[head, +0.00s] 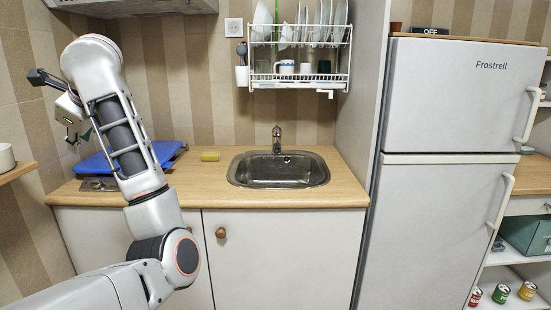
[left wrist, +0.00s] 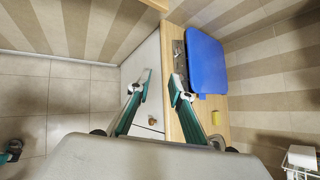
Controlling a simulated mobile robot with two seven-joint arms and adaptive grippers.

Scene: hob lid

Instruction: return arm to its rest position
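My left gripper (head: 68,125) is raised at the left, above the counter and apart from it. In the left wrist view (left wrist: 160,84) its two teal fingers are spread with nothing between them, so it is open. The blue hob lid (head: 112,161) lies low over the hob (head: 97,184), whose front strip shows. The lid also shows in the left wrist view (left wrist: 206,60); I cannot tell if it is fully flat. My arm hides part of it in the head view. A small dark and teal part (left wrist: 11,152) at the left wrist view's edge looks like my right gripper; its fingers are unclear.
A dish rack (head: 300,50) hangs above. A range hood (head: 135,6) is at upper left, a shelf (head: 18,171) at far left, a fridge (head: 445,180) right.

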